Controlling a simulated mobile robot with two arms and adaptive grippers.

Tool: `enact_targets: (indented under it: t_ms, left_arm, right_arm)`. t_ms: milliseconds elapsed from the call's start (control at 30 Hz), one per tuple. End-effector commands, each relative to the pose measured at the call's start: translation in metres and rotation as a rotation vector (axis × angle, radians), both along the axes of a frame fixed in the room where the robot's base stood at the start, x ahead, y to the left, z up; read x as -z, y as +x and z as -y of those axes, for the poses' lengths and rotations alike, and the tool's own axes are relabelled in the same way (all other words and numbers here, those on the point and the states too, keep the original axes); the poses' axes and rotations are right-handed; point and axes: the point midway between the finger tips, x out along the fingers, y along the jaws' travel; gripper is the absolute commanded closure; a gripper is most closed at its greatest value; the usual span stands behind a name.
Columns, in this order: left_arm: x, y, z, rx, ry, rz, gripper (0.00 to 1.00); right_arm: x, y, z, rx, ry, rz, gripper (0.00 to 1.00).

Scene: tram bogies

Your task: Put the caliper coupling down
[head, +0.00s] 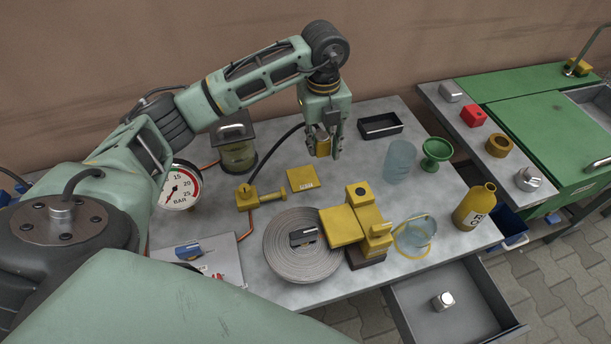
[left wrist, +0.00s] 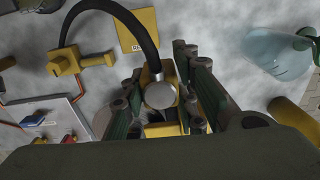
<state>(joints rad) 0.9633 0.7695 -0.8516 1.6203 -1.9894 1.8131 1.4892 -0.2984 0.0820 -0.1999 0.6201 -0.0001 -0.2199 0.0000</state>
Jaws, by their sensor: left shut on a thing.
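The gap between coupling and tabletop is hard to judge. My right gripper is not in view.
A black tray (head: 380,125), a clear beaker (head: 399,160) and a green funnel-like cup (head: 436,153) stand to the right. A coiled grey hose (head: 281,262) and yellow block assembly (head: 362,222) are in front. An open drawer (head: 475,318) juts out.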

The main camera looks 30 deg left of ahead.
Motion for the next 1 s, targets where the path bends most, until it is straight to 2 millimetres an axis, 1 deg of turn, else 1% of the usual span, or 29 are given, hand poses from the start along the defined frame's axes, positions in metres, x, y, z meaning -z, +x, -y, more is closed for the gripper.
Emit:
enact_targets:
  t_ms: [33, 100, 200, 300, 367, 500, 600, 767, 1000]
  left_arm:
    - [0.01, -0.002, -0.013, -0.006, 0.002, -0.005, 1.0]
    - [0.013, -0.005, -0.027, -0.01, 0.008, -0.009, 1.0]
    - [0.015, -0.007, -0.042, -0.013, 0.015, -0.013, 1.0]
    - [0.021, -0.009, -0.048, -0.013, 0.016, -0.018, 1.0]
    - [0.03, -0.01, -0.05, -0.014, 0.018, -0.021, 1.0]
    - [0.056, -0.01, -0.05, -0.014, 0.018, -0.021, 1.0]
    - [0.07, -0.01, -0.049, -0.014, 0.018, -0.018, 1.0]
    - [0.082, -0.009, -0.049, -0.014, 0.017, -0.017, 1.0]
    - [0.113, -0.01, -0.049, -0.014, 0.018, -0.018, 1.0]
  right_arm:
    - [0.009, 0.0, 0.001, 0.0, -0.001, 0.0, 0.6]
    - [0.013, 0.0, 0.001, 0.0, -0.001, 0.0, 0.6]
    - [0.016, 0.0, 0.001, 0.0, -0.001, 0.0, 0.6]
    - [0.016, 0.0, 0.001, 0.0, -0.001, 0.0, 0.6]
    - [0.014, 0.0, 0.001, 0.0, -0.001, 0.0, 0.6]
    - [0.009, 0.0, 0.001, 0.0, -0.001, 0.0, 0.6]
    - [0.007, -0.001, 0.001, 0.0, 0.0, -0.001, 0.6]
    - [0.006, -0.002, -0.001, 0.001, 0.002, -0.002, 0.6]
    - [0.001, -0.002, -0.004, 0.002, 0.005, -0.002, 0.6]
